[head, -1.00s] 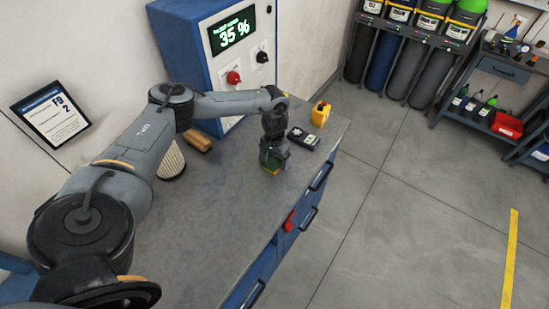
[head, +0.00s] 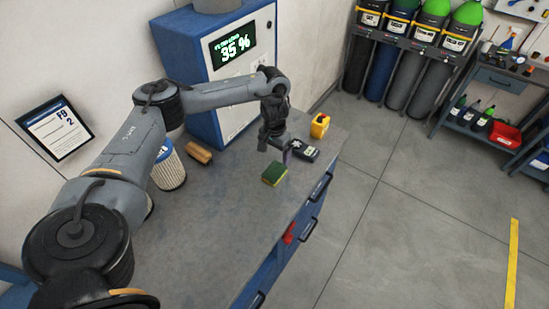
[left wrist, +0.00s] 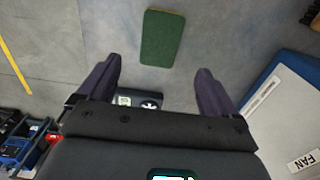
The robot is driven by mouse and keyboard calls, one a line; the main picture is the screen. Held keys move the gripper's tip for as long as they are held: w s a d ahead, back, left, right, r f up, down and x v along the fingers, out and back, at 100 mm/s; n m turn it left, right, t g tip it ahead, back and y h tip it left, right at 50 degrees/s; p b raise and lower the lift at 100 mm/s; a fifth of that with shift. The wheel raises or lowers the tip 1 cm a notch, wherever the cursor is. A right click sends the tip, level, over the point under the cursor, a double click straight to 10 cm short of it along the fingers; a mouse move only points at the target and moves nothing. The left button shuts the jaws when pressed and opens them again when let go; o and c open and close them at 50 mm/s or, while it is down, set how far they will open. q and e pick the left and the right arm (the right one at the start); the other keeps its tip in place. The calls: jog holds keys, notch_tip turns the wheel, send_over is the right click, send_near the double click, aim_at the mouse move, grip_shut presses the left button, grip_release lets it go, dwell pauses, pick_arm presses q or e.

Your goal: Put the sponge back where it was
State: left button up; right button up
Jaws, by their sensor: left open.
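The sponge (head: 274,174), green on top with a yellow edge, lies flat on the grey workbench top (head: 215,215), near the bench's drawer side. It also shows in the left wrist view (left wrist: 162,38), beyond the fingertips. My left gripper (head: 275,152) is open and empty, raised above the bench just behind the sponge and apart from it. In the left wrist view its two dark fingers (left wrist: 156,85) are spread wide with nothing between them. My right gripper is not in view.
A dark handheld meter (head: 306,151) and a yellow bottle (head: 320,126) stand behind the gripper. A wooden-handled brush (head: 198,152) and a pleated filter (head: 168,168) are at the left. A blue-and-white cabinet (head: 228,85) stands behind. The bench front is clear.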

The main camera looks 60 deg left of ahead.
pick_arm(q)
jog(key=w+d+f+m, duration=0.1)
jog(key=d+m, duration=0.1)
jog(key=d, duration=0.2)
jog(key=w+d+f+m+t, duration=0.1)
jog(key=d+f, duration=0.1)
jog(key=d, duration=0.2)
jog(key=w+d+f+m, duration=0.2)
jog(key=d, duration=0.2)
jog(key=shift+d+m+t, duration=0.3)
jog(key=shift+t, duration=0.1)
jog(key=s+d+f+m+t+h, duration=0.1)
jog(key=s+d+m+t+h, duration=0.15)
jog(key=d, duration=1.25)
jog(key=s+d+m+t+h, duration=0.15)
jog(key=d+m, duration=0.25)
jog(key=d, duration=1.1)
jog(key=s+a+r+n+g+y, duration=0.1)
jog(key=s+a+n+y, duration=0.1)
jog(key=s+a, duration=0.3)
jog(key=s+a+r+n+g+y, duration=0.1)
jog(key=s+a+n, duration=0.2)
jog(key=s, duration=1)
jog(key=a, duration=0.3)
jog(key=shift+a+r+y, duration=0.15)
jog(key=shift+r+y, duration=0.15)
jog(key=shift+y, duration=0.1)
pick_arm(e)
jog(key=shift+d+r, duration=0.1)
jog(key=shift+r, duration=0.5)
